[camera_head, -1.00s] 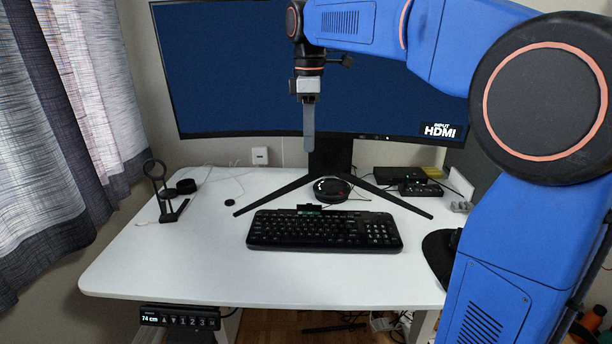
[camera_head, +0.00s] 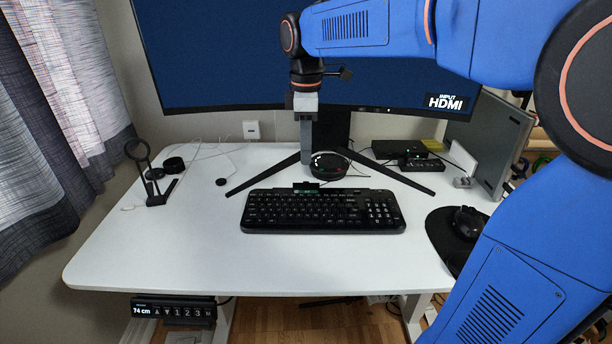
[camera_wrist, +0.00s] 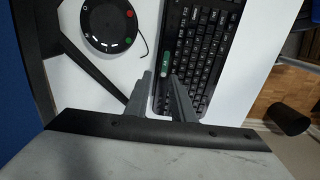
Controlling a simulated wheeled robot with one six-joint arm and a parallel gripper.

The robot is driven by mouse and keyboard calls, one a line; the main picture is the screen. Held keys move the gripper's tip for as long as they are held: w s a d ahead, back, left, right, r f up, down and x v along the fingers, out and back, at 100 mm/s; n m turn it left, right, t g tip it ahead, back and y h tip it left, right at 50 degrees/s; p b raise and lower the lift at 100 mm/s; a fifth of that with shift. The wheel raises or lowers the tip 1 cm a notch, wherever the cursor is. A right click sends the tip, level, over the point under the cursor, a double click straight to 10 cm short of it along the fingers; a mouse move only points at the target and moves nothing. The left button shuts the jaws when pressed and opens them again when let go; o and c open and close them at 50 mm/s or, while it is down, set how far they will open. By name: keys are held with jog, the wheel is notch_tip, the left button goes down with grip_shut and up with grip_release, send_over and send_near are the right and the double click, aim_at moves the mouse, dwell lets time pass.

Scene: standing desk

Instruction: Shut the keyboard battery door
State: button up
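The black keyboard (camera_head: 320,216) lies on the white desk. At its back edge is a battery bay showing a green strip (camera_head: 306,191); the green also shows in the wrist view (camera_wrist: 166,70). A small black flap, the battery door (camera_head: 306,184), stands up behind the green, so the door looks open. My gripper (camera_head: 308,160) points down above the desk behind the keyboard, near the door and not visibly touching it. In the wrist view its two grey fingers (camera_wrist: 159,77) are apart, with nothing clearly held between them.
A round black device (camera_head: 329,166) sits behind the keyboard between the monitor stand's legs (camera_head: 262,176). The monitor (camera_head: 220,60) stands close behind my arm. A mouse (camera_head: 467,222) on a dark pad is at right. The desk in front of the keyboard is clear.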

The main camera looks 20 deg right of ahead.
aim_at(306, 185)
notch_tip(306, 185, down, 8)
jog(key=shift+f, duration=0.1)
dwell(0.4)
grip_shut()
